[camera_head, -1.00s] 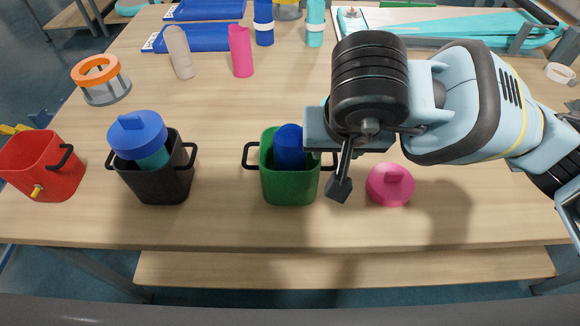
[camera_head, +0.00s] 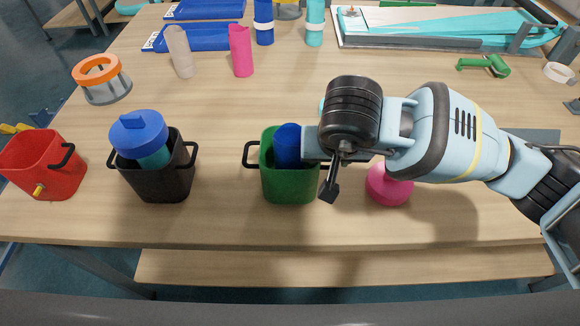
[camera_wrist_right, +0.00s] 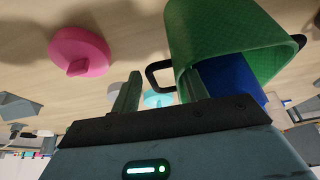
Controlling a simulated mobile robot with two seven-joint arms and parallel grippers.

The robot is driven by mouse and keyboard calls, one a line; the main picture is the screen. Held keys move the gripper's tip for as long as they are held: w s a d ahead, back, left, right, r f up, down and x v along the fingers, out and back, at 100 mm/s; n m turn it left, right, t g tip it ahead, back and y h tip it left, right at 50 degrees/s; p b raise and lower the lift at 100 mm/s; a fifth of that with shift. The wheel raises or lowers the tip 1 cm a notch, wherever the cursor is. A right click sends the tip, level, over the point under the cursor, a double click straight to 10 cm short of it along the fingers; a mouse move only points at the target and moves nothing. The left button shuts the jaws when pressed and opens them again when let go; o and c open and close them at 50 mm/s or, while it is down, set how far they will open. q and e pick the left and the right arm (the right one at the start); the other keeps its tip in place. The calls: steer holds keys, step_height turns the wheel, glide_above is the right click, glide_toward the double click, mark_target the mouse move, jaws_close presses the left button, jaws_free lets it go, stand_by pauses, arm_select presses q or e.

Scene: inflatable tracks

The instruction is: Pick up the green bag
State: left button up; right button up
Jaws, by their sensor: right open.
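The green bag (camera_head: 290,184) stands upright on the table in the head view, with a dark blue cup (camera_head: 288,145) inside it. Its left black handle (camera_head: 251,155) is clear; my right arm hides the right handle there. My right gripper (camera_head: 323,172) is open at the bag's right side, one finger pointing down. In the right wrist view, the bag (camera_wrist_right: 225,40) is at the upper right, and its black handle (camera_wrist_right: 151,76) shows between the open fingers of my gripper (camera_wrist_right: 158,90). I cannot tell whether they touch it. My left gripper is not in view.
A black bag (camera_head: 165,184) with a blue-lidded cup stands left of the green bag, and a red bag (camera_head: 42,165) farther left. A pink lid (camera_head: 390,187) lies under my right arm. Bottles stand behind. The table front is clear.

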jaws_close()
steer(key=shift+r, duration=0.1)
stand_by(0.3)
steer(key=shift+r, duration=1.55)
steer(key=shift+s+a+r, duration=0.1)
steer(key=shift+s+r, duration=0.05)
steer(key=shift+r, duration=0.05)
steer(key=s+a+r, duration=0.1)
steer(key=s+a, duration=0.1)
steer(key=s, duration=1.3)
steer(key=shift+s+a+r+b, duration=0.15)
steer(key=shift+s+r+b, duration=0.1)
steer(key=shift+b, duration=0.2)
steer(key=shift+f, duration=0.1)
